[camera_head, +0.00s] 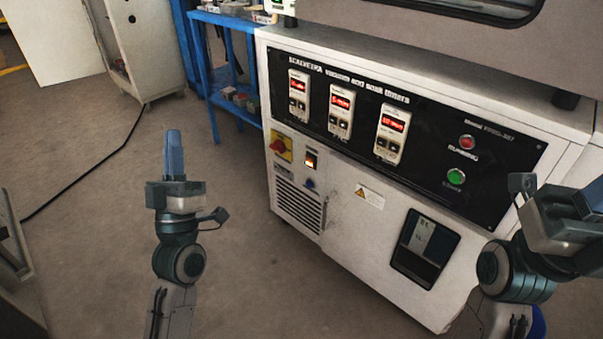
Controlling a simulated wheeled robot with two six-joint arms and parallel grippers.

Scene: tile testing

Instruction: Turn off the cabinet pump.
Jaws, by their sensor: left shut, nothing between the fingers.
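The white cabinet (345,240) stands at the centre right with a black control panel (440,165) on its front. The panel has three red-lit displays, a red lamp or button (467,142) labelled running, and a green one (457,175) below it. Below the panel at left are a red-and-yellow rotary switch (281,147), a small orange-lit rocker switch (311,160) and a small blue round part (309,183). My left gripper (173,152) is shut and empty, upright, left of the cabinet and apart from it. My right gripper (592,197) is cut by the right edge, in front of the panel's right end.
A blue shelf frame (215,120) with items stands behind the cabinet's left side. A pale cabinet (145,50) stands at the back left. A black cable (85,170) lies on the floor. The floor between my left gripper and the cabinet looks clear.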

